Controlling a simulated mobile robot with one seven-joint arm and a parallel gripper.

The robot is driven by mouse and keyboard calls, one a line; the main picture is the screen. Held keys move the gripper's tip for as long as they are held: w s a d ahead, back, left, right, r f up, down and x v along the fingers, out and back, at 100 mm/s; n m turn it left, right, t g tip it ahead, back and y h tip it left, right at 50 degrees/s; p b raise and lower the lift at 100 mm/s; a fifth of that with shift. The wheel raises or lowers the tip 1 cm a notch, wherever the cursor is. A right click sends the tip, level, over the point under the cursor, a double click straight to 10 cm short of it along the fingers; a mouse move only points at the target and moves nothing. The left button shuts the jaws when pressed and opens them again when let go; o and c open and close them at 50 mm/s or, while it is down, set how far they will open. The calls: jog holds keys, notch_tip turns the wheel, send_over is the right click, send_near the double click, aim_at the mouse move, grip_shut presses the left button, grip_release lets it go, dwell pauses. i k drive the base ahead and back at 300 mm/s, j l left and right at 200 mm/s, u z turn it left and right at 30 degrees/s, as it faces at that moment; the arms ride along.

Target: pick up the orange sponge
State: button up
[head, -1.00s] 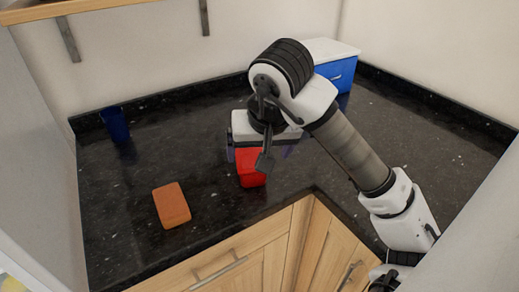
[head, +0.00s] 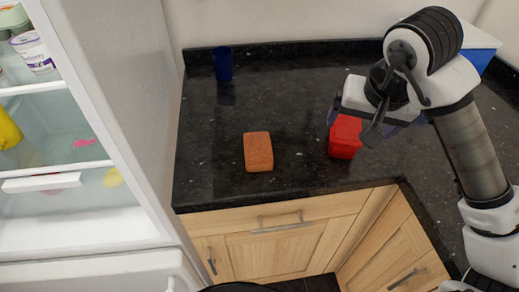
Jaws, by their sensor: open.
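The orange sponge (head: 258,151) is a flat block with rounded corners. It lies on the dark speckled counter in the head view, left of my arm, and is fully in view with nothing on it. My gripper (head: 362,121) is open, over the right part of the counter, to the right of the sponge and apart from it. Its fingers are mostly hidden behind its own body and my wrist.
A red block (head: 345,138) shows just below my gripper, partly covered by it; contact is unclear. A dark blue cup (head: 222,64) stands at the back left. A blue box with a white lid (head: 481,48) is partly hidden behind my arm. An open fridge (head: 85,130) stands left.

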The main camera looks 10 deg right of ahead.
aim_at(258, 157)
jog(key=i+j+z, duration=0.1)
jog(key=j, duration=0.45)
jog(key=i+j, duration=0.1)
jog(key=j, duration=0.5)
jog(key=j+z, duration=0.15)
jog(key=j, duration=0.4)
jog(key=i, duration=0.05)
